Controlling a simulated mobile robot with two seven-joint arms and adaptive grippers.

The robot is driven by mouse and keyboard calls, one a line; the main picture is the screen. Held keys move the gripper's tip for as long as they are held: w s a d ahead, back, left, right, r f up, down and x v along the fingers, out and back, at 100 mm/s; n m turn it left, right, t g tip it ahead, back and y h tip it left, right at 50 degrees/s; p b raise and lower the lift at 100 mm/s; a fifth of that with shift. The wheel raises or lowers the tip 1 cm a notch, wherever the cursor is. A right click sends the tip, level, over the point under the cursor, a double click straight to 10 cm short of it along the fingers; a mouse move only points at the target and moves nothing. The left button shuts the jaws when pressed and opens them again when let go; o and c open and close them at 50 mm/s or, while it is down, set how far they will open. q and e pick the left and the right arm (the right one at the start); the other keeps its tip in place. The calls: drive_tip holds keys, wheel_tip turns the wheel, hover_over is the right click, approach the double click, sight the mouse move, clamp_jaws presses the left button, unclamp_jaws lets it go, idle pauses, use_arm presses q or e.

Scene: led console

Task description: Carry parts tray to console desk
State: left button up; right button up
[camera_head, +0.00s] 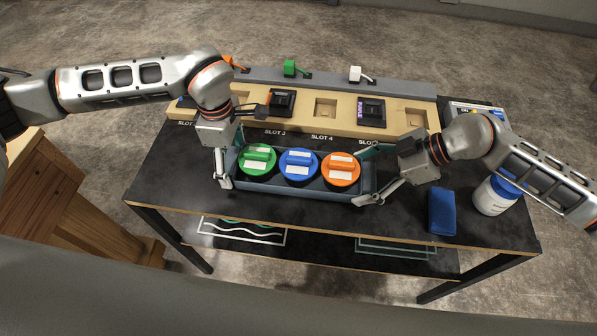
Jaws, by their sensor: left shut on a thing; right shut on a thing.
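The parts tray (300,188) is a dark blue-grey tray at the front middle of the black console desk (170,180). It holds a green round part (257,158), a blue one (299,163) and an orange one (341,168), each with white labels. My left gripper (228,165) is shut on the tray's left end. My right gripper (372,178) is shut on its right end. The tray looks level and over the desk top. I cannot tell whether its underside touches the desk.
A blue block (441,211) and a white jar (494,197) stand to the right. A wooden cabinet (45,200) is at the left. The desk's front left is clear.

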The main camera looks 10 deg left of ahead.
sight(354, 169)
use_arm(q)
drive_tip(key=shift+r+p, duration=2.1)
drive_tip(key=shift+r, duration=0.2)
use_arm(e)
drive_tip(key=shift+r, duration=2.35)
drive_tip(key=shift+a, duration=0.1)
